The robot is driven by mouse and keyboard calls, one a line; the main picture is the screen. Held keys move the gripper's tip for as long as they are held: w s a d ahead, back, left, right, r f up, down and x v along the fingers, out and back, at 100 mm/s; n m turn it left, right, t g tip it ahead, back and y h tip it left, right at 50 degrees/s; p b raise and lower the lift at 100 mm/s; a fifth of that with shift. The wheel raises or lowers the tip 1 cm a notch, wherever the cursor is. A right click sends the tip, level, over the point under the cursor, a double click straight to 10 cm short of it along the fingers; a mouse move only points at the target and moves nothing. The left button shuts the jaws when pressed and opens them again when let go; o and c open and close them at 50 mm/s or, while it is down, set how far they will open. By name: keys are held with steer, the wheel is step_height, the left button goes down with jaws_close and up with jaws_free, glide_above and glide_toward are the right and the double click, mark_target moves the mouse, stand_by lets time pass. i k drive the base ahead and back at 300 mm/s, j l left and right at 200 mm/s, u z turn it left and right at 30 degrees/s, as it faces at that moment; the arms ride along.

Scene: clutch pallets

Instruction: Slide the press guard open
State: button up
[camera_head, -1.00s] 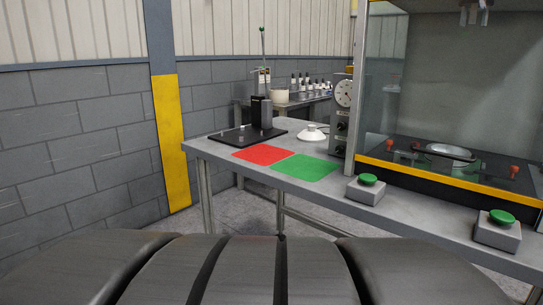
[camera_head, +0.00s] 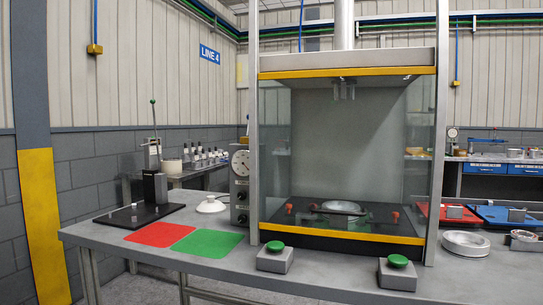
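The press (camera_head: 250,120) stands on the grey bench, with a tall metal frame and clear side panels. A yellow bar (camera_head: 345,72) crosses its front at the top, and a second yellow bar (camera_head: 340,233) crosses low at the front. The see-through guard area (camera_head: 340,140) lies between these bars; I cannot tell for sure whether a clear pane fills the front. Inside, a round metal part (camera_head: 342,208) sits on a dark base with small red-orange pieces around it. My gripper is not in view.
Two green-button boxes (camera_head: 275,259) (camera_head: 398,275) stand on the bench before the press. Red (camera_head: 160,234) and green (camera_head: 207,243) mats lie to the left, beside a dial unit (camera_head: 240,185) and a black stand (camera_head: 138,214). Metal rings (camera_head: 466,243) and trays (camera_head: 445,213) are at right.

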mark_target(422, 70)
steer(key=z, duration=0.75)
